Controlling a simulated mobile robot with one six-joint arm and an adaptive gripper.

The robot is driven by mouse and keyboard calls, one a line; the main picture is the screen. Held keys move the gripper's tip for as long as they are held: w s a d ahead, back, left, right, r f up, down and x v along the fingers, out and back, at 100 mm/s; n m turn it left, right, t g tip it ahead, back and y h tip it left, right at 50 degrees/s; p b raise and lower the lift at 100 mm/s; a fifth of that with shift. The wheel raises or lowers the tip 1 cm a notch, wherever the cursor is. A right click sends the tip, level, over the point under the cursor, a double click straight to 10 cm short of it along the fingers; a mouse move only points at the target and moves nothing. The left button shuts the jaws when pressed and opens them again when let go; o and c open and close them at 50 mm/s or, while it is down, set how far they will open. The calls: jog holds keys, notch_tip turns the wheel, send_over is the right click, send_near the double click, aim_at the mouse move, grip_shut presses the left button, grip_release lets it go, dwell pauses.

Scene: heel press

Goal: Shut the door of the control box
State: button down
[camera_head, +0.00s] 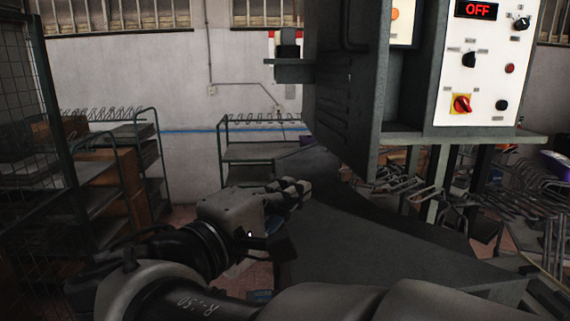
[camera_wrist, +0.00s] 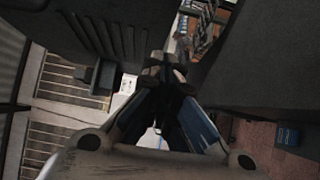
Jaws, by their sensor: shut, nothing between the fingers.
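The control box (camera_head: 428,75) stands at upper right, with a white panel (camera_head: 482,75) of knobs and a red OFF display. A dark panel with louvre slots, which I take to be its door (camera_head: 340,90), stands open at the box's left and juts toward me. It also shows at upper left in the wrist view (camera_wrist: 95,30). My gripper (camera_head: 296,188) is shut and empty, left of and below the door in the head view. In the wrist view its fingertips (camera_wrist: 163,65) show beside the louvred panel; whether they touch it I cannot tell.
A dark flat surface (camera_head: 350,235) lies below the gripper and box. Bent metal tubes (camera_head: 470,195) crowd the right side. Racks (camera_head: 140,150) and a cart (camera_head: 250,155) stand at the left and back. A blue item (camera_wrist: 287,135) lies on the floor.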

send_near(352, 163)
jog(key=w+a, duration=0.2)
jog(key=d, duration=0.2)
jog(key=w+d+p, duration=0.1)
jog(key=d, duration=0.1)
jog(key=shift+w+d+r, duration=0.1)
jog(key=shift+w+d, duration=0.05)
jog(key=shift+d, duration=0.15)
jog(key=shift+w, duration=0.1)
